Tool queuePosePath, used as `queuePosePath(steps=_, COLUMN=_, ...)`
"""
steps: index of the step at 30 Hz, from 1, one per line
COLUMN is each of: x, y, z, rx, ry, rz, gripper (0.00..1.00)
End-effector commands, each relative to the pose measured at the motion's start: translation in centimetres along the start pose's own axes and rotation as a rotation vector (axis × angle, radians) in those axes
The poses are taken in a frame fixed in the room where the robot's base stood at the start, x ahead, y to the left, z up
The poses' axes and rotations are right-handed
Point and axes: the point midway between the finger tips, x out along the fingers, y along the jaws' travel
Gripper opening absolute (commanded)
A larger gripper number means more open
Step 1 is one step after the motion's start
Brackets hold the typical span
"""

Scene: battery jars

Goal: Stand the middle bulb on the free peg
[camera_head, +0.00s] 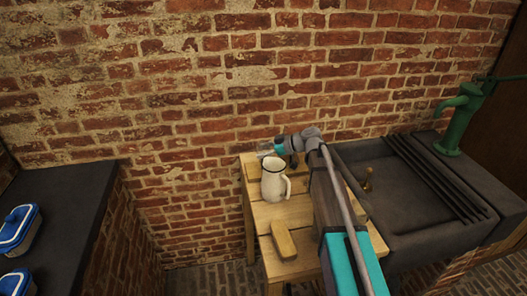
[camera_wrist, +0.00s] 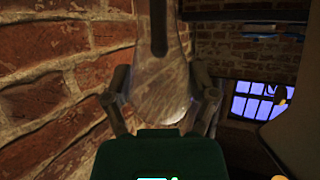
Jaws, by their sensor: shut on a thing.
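My gripper (camera_wrist: 163,108) is shut on a clear, glassy, round-ended thing, which I take to be the bulb (camera_wrist: 165,75). It lies between the two fingers and runs up out of the top of the wrist view. A dark rod (camera_wrist: 158,28) shows in line with its upper part; I cannot tell if it is inside or behind the glass. In the head view my gripper (camera_head: 268,152) is at the back left of the wooden table, close to the wall. The other bulbs and the free peg cannot be made out.
A white jug (camera_head: 274,181) stands on the wooden table (camera_head: 262,215), just in front of my gripper. A wooden block (camera_head: 284,240) lies nearer the front. A dark sink (camera_head: 375,180) with a green pump (camera_head: 457,115) is at right. The brick wall (camera_head: 200,100) is close behind.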

Motion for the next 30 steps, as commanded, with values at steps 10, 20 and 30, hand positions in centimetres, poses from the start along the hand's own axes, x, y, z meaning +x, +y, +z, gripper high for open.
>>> queuePosePath(steps=10, x=0.57, y=-0.03, z=1.27, rx=0.000, ry=0.000, rz=-0.001, gripper=0.46)
queuePosePath(steps=20, x=0.63, y=-0.04, z=1.35, rx=0.000, ry=0.000, rz=-0.001, gripper=0.46)
queuePosePath(steps=30, x=0.64, y=-0.05, z=1.34, rx=0.000, ry=0.000, rz=-0.001, gripper=0.76)
